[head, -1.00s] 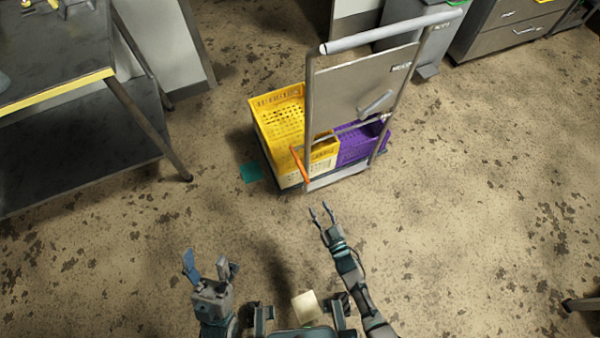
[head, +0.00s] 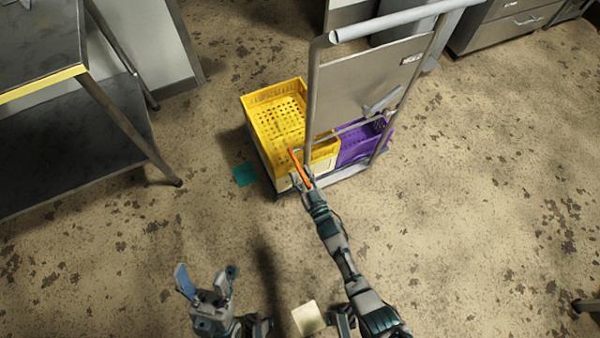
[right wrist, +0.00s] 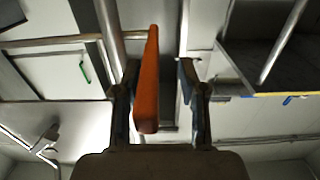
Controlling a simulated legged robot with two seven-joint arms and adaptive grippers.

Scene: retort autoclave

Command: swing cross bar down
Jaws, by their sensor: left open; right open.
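The cart (head: 365,85) stands ahead of me with its upright grey frame toward me. A thin grey cross bar (head: 350,129) spans the frame at crate height, and an orange handle (head: 298,166) slants down at its left end. My right gripper (head: 303,180) is open at the lower part of the orange handle. In the right wrist view the orange handle (right wrist: 147,85) stands between the spread fingers of the right gripper (right wrist: 158,82), nearer the left finger. Whether that finger touches it I cannot tell. My left gripper (head: 207,277) is open and empty, low over the floor.
A yellow crate (head: 260,98) and a purple crate (head: 352,150) sit on the cart behind the frame. A dark table (head: 45,90) with a yellow edge stands at the left. Grey drawers (head: 500,28) are at the back right. The floor between me and the cart is clear.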

